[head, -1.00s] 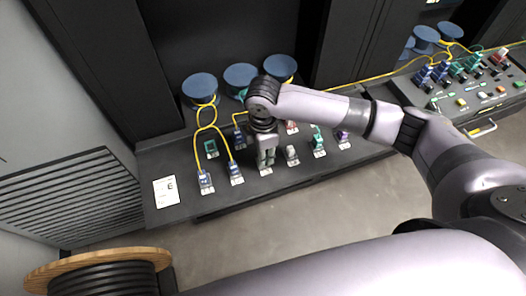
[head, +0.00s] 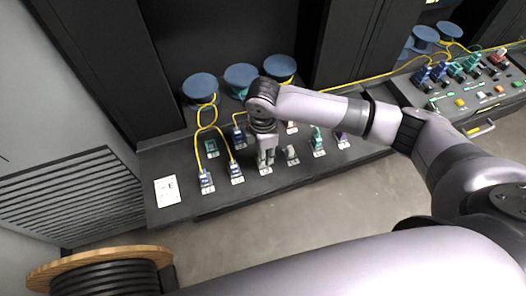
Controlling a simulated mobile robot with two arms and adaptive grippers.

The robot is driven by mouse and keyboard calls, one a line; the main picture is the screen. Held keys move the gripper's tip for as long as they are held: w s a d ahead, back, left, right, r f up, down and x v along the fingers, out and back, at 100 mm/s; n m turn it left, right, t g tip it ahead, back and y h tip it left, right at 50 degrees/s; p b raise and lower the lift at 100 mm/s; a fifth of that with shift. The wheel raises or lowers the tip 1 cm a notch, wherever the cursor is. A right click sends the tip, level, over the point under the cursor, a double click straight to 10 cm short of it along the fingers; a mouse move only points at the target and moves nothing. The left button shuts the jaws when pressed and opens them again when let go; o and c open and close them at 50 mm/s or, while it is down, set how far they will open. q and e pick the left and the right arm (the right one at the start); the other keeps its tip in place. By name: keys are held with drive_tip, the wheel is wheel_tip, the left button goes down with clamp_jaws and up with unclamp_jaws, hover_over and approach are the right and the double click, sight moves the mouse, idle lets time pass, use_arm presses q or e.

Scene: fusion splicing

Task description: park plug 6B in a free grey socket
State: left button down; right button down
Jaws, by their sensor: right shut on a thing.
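My right gripper (head: 266,160) points down at the front row of sockets on the dark bench (head: 225,203). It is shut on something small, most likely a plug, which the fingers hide. I cannot read 6B on any plug. Left of the gripper, two blue plugs with yellow cables (head: 206,181) (head: 236,171) stand in front-row sockets. Just right of the gripper is a grey socket (head: 291,155) that looks empty. My left gripper is not in view.
Further right are a teal plug (head: 318,141) and a purple one (head: 341,137). Behind stand a green piece (head: 211,148), a blue plug (head: 239,138) and blue round spools (head: 200,87). A second panel (head: 455,108) with plugs and buttons is at right. A wooden cable reel (head: 92,259) stands lower left.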

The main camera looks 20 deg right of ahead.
drive_tip(key=shift+f, duration=0.55)
drive_tip(key=c, duration=1.3)
unclamp_jaws()
drive_tip(key=shift+r, duration=0.1)
wheel_tip(320, 180, up, 12)
